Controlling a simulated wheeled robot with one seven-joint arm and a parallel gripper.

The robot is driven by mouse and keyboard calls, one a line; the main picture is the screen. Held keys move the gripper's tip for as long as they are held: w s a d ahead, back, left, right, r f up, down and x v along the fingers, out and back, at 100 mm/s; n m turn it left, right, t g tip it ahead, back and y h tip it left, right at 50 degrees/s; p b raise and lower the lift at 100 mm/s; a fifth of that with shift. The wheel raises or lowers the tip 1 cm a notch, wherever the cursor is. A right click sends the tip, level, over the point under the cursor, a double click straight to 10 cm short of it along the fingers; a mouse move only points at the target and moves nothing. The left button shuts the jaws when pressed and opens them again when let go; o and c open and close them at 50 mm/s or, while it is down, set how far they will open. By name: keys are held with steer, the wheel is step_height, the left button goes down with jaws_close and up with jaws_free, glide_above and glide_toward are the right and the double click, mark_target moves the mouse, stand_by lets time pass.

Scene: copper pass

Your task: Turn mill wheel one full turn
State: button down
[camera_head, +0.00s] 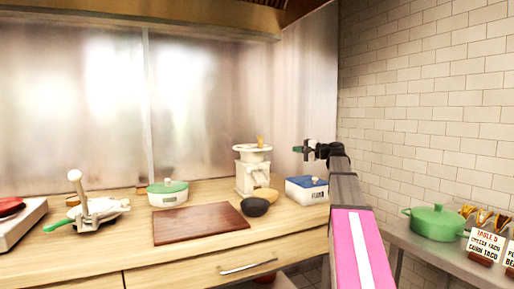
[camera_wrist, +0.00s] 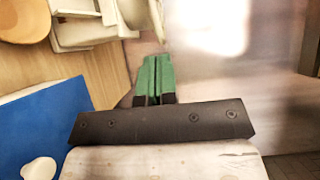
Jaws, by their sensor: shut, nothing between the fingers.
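The mill (camera_head: 252,170) is a cream-white body on the wooden counter, with a round wheel-like top (camera_head: 252,149) and a small tan upright handle (camera_head: 260,141) on it. My gripper (camera_head: 298,149) is to the right of the mill's top, at about the same height in the picture and apart from it. Its green fingers (camera_wrist: 154,79) are shut together with nothing between them. In the wrist view, part of the mill (camera_wrist: 85,30) shows at the upper left, cut off by the frame; its handle is not in that view.
A blue-lidded white box (camera_head: 307,189) stands below my gripper. A dark bowl (camera_head: 255,206) and a tan bowl (camera_head: 266,194) sit before the mill. A brown board (camera_head: 200,223), green-lidded pot (camera_head: 168,193) and white press (camera_head: 92,212) are left. A steel wall (camera_head: 309,95) stands behind.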

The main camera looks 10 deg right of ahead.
steer(key=s+a+x, duration=0.1)
steer(key=s+x, duration=0.1)
steer(key=x, duration=1.1)
steer(key=shift+a+r, duration=0.4)
steer(key=shift+s+a, duration=0.1)
steer(key=shift+s+a+m+t+h, duration=0.1)
steer(key=shift+a+m+t+h, duration=0.2)
steer(key=shift+m+t, duration=0.15)
steer(key=shift+s+a+t, duration=0.15)
steer(key=shift+t, duration=0.2)
